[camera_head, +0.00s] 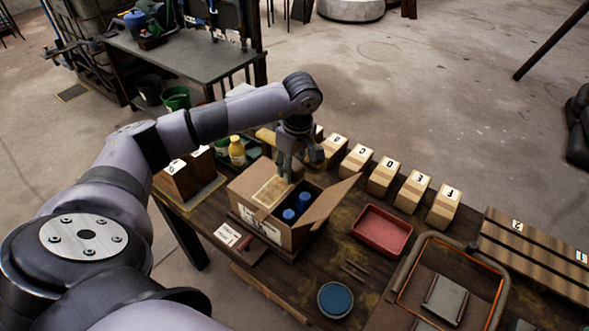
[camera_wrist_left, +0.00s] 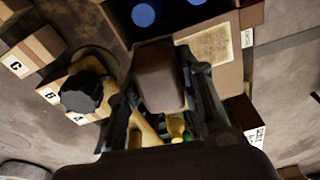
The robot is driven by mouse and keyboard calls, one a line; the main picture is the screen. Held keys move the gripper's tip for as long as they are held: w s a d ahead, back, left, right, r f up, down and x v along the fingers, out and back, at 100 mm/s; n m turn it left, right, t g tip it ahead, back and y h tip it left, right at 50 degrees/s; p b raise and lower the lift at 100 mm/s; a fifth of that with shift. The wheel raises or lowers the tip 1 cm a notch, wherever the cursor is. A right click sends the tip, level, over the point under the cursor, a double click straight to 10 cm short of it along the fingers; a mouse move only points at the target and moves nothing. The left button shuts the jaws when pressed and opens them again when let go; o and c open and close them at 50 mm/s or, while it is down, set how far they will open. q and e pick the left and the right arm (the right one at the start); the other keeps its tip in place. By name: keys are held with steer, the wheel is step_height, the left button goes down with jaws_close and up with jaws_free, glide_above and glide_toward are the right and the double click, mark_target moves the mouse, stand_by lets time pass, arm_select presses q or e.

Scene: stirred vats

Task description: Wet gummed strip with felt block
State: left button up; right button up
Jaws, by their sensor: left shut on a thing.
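My left gripper (camera_head: 289,170) points down over the open cardboard box (camera_head: 256,227) on the workbench. In the left wrist view it is shut on a brown-grey block (camera_wrist_left: 160,75), which looks like the felt block. In the head view the fingers mostly hide the block. A tan paper strip (camera_head: 271,191) with faint print lies at the box's far left side, just below the fingers. It also shows in the left wrist view (camera_wrist_left: 206,50), beside the block. I cannot tell whether block and strip touch. My right gripper is not in view.
Blue-capped bottles (camera_head: 296,208) stand in the box, whose right flap (camera_head: 332,200) sticks out. A red tray (camera_head: 381,230), a blue round dish (camera_head: 335,299) and an orange-edged frame (camera_head: 497,290) are to the right.

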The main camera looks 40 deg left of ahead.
arm_select(q)
steer(key=shift+r, duration=0.65)
steer(key=shift+d+r+p, duration=0.1)
steer(key=shift+r+p, duration=0.25)
steer(key=shift+p, duration=0.1)
steer(key=shift+r+p, duration=0.5)
steer(key=shift+r, duration=0.4)
